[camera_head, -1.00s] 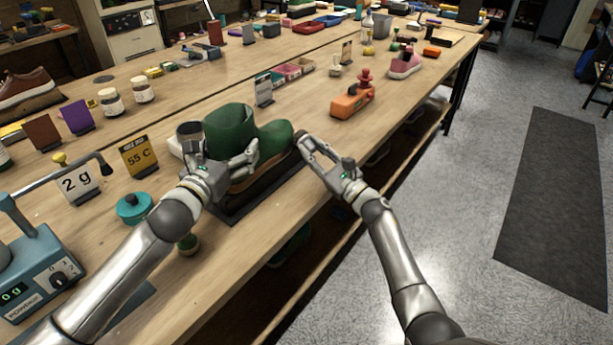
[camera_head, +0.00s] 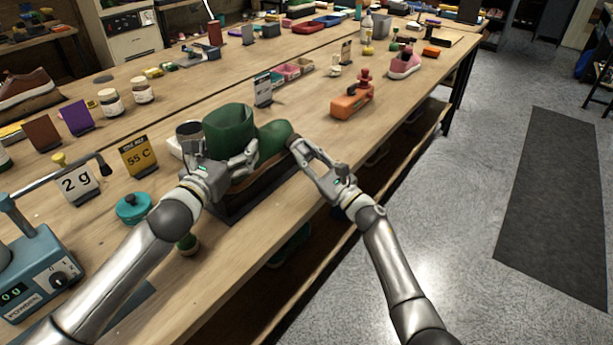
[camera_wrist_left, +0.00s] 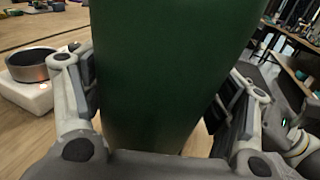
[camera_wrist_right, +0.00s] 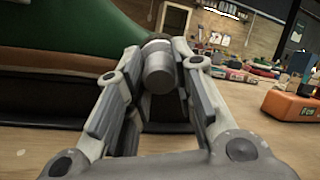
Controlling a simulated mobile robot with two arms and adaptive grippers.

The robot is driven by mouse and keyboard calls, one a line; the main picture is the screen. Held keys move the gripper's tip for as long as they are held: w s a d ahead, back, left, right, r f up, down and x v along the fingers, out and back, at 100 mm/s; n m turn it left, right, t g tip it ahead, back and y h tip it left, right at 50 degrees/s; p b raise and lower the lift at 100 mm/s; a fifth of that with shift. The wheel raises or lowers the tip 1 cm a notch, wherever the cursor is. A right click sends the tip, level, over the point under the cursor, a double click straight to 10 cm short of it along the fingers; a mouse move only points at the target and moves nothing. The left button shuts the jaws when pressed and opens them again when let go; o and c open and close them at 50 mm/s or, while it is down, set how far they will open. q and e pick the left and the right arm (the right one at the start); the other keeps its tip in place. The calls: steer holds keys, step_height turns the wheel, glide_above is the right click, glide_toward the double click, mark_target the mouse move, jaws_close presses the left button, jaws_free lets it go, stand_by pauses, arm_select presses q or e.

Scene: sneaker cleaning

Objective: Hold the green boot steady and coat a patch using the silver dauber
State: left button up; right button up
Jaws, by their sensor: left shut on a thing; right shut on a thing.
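The green boot (camera_head: 229,130) stands on a dark stand on the bench, its toe pointing right. My left gripper (camera_head: 236,163) is shut around the boot's shaft, and the boot fills the left wrist view (camera_wrist_left: 165,75) between the two fingers. My right gripper (camera_head: 299,150) is shut on the silver dauber (camera_wrist_right: 158,68), a short metal cylinder with a dark end. The dauber's dark end is at the boot's toe; whether it touches is hard to tell. In the right wrist view the boot (camera_wrist_right: 60,28) lies behind the dauber at left.
A metal bowl on a white block (camera_wrist_left: 28,68) stands beside the boot. An orange tool (camera_head: 352,100) stands beyond the right gripper. A price sign reading 55 C (camera_head: 139,157), a teal lidded pot (camera_head: 133,208) and a blue scale (camera_head: 35,270) are at left. The bench's front edge is close.

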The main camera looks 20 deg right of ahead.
steer(key=shift+s+a+f, duration=0.1)
steer(key=shift+s+a, duration=0.8)
steer(key=shift+a, duration=0.2)
steer(key=shift+s+a+f, duration=0.1)
steer(key=shift+s+a, duration=0.75)
steer(key=shift+a, duration=0.2)
steer(key=shift+c, duration=0.4)
steer(key=shift+s+a+r, duration=0.1)
steer(key=shift+s+a, duration=2.15)
steer(key=shift+a, duration=0.05)
steer(key=shift+d, duration=0.1)
steer(key=shift+s+d, duration=1.7)
steer(key=shift+s, duration=0.15)
steer(key=d, duration=0.5)
steer(key=shift+w+d, duration=0.15)
steer(key=shift+d, duration=0.25)
